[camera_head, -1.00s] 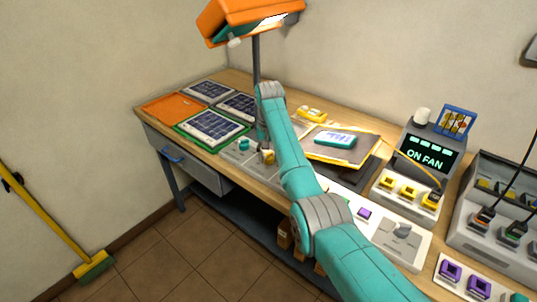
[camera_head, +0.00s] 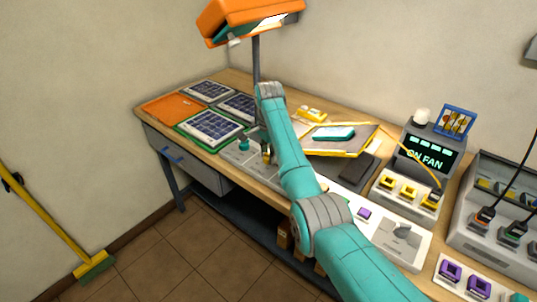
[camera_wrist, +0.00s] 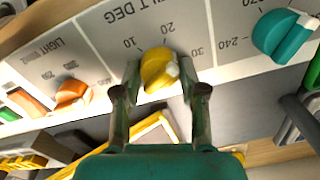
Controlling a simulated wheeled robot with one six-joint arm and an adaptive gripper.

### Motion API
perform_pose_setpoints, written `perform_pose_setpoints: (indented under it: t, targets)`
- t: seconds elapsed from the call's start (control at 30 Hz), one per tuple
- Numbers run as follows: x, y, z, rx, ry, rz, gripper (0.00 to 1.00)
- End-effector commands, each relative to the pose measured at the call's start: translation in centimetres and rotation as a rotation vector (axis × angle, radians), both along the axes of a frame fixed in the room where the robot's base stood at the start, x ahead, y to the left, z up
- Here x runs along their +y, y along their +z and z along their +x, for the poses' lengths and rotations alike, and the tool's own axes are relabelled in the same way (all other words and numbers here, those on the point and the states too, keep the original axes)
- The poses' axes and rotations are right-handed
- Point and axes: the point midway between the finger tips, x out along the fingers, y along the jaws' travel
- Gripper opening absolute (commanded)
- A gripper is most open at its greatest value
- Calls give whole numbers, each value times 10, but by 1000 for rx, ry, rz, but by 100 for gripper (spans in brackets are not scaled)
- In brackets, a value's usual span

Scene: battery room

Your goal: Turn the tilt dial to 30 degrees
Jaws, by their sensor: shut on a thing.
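The tilt dial (camera_wrist: 157,70) is a yellow knob with a white pointer in the wrist view. It sits on a grey and white panel below an upside-down "TILT DEG" scale marked 10, 20 and 30. The white pointer faces right, toward the 30 side; I cannot read its exact angle. My gripper (camera_wrist: 158,88) is shut on the dial, one finger on each side. In the head view my arm hides part of the panel and the dial shows only in part. A yellow-framed plate (camera_head: 365,136) bearing a teal-topped object stands tilted on the bench behind my arm.
An orange dial (camera_wrist: 72,92) is left of the tilt dial and a teal dial (camera_wrist: 280,36) right. Solar panels (camera_head: 211,129) lie on the bench's left. An orange lamp (camera_head: 250,18) hangs above. A control box reading "ON FAN" (camera_head: 428,155) stands right.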

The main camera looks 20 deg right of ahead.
Motion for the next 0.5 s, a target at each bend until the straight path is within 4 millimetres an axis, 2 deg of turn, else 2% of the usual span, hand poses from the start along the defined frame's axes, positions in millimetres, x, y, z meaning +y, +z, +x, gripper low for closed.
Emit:
perform_pose_setpoints:
  t: [0.2,0.5]
  targets:
    - [0,-1,-1,2,-189,0,7]
    - [0,-1,-1,2,-385,0,7]
